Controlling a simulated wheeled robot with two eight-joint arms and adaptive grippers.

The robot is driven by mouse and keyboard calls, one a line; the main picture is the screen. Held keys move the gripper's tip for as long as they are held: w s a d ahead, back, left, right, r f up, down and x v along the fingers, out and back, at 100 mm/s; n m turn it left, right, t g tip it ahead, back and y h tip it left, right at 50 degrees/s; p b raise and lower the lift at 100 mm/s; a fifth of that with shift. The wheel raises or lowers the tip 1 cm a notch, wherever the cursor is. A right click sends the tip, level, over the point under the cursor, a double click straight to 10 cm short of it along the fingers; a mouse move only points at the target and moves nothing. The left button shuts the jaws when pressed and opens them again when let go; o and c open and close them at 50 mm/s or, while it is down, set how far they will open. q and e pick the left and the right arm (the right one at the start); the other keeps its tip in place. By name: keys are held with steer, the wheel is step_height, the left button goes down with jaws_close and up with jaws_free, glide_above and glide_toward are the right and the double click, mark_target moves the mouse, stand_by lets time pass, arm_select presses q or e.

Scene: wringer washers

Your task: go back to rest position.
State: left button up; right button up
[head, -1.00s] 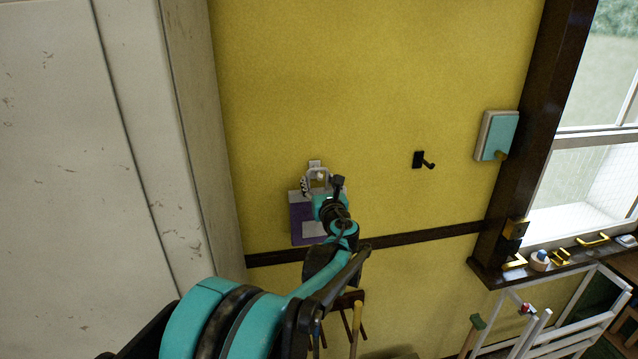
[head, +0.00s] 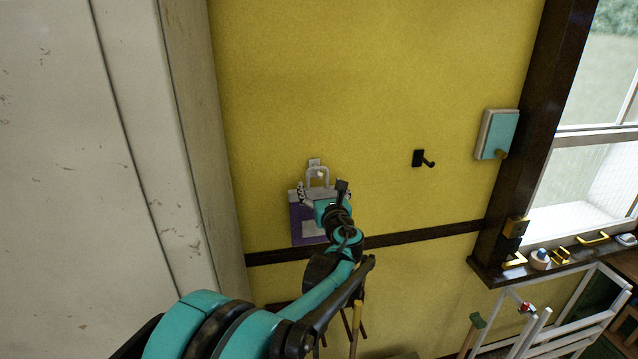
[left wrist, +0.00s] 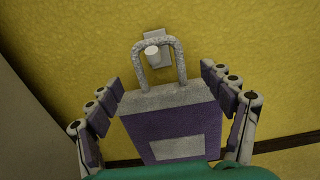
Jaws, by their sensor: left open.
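My left gripper (head: 321,188) is open in front of the yellow wall. In the left wrist view its fingers (left wrist: 160,82) are spread, one on each side of a purple and grey bag (left wrist: 128,125) with a pale label and a grey looped handle. The bag (head: 301,225) hangs by its handle on a small white wall hook (head: 314,162). In the wrist view the hook's peg (left wrist: 152,51) shows inside the loop. The gripper hides part of the bag in the head view. My right gripper is not in view.
A black hook (head: 421,159) on the wall is empty. A light blue box (head: 498,135) is mounted near the window frame. Small items lie on the windowsill. A white rack (head: 560,325) stands at lower right. A large pale cabinet (head: 60,180) fills the left.

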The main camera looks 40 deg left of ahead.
arm_select(q)
steer(key=v, duration=0.9)
steer(key=s+d+f+n+g+h+b, duration=0.1)
steer(key=s+d+f+n+h+b, duration=0.15)
steer(key=f+n+b, duration=0.35)
steer(key=s+d+f+n+g+h+b, duration=0.1)
steer(key=s+d+f+n+h+b, duration=0.2)
steer(key=f, duration=0.5)
steer(key=s+d+f+n+g+h+b, duration=0.1)
steer(key=s+d+f+n+b, duration=0.3)
steer(key=f, duration=0.4)
steer(key=s+d+f+n+h+b, duration=0.3)
steer(key=d+f+n, duration=0.3)
steer(key=d+f, duration=0.2)
steer(key=s+d+f+n+g+h+b, duration=0.1)
steer(key=s+d+f+n+h+b, duration=0.3)
steer(key=s+d+f+n, duration=0.2)
step_height(320, 180, down, 3)
steer(key=d, duration=0.2)
steer(key=shift+s+d+f+n+h, duration=0.2)
steer(key=shift+d+n+h, duration=0.1)
steer(key=shift+n+h, duration=0.1)
